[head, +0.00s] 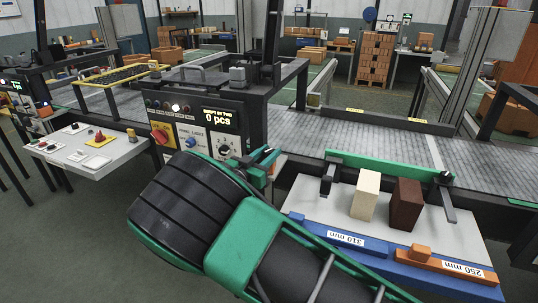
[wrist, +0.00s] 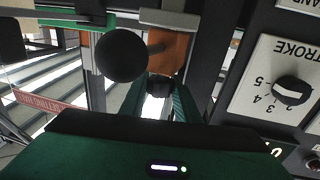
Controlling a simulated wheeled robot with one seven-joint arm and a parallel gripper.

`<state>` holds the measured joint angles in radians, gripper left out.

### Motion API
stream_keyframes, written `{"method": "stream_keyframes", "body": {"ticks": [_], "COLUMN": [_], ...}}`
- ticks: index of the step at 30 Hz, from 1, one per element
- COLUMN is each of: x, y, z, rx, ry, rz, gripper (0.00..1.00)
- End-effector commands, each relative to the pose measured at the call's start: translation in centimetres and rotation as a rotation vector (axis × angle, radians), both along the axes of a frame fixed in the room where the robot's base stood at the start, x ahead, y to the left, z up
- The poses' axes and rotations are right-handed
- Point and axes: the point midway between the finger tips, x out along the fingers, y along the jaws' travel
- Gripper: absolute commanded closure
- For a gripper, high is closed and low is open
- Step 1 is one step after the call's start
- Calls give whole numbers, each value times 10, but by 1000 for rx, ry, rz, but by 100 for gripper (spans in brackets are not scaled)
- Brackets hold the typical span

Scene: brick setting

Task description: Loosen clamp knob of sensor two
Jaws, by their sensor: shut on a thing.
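My gripper (wrist: 158,98) points away from the wrist camera, its two green fingers on either side of a small dark knob (wrist: 158,84). The fingers are shut on this knob, which sits at the lower end of an orange bracket (wrist: 170,52). No label saying sensor two is readable. In the head view my gripper (head: 265,159) is at the conveyor's near edge, right of the control panel (head: 205,130). The knob is hidden there by my arm and gripper.
A panel with a STROKE dial (wrist: 293,91) stands close on the right in the wrist view. A white shelf (head: 328,200) holds a cream block (head: 365,195) and a brown block (head: 404,204). Blue (head: 345,239) and orange (head: 446,266) gauge bars lie at its front.

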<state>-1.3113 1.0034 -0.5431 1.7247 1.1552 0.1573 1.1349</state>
Motion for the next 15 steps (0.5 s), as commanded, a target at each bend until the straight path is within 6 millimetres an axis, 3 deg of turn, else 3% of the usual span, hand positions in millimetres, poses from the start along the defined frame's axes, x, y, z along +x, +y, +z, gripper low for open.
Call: {"method": "stream_keyframes", "body": {"ticks": [15], "x": [0], "y": [-4], "z": [0], "rx": [3], "ry": [2], "rz": [408], "gripper": [94]}}
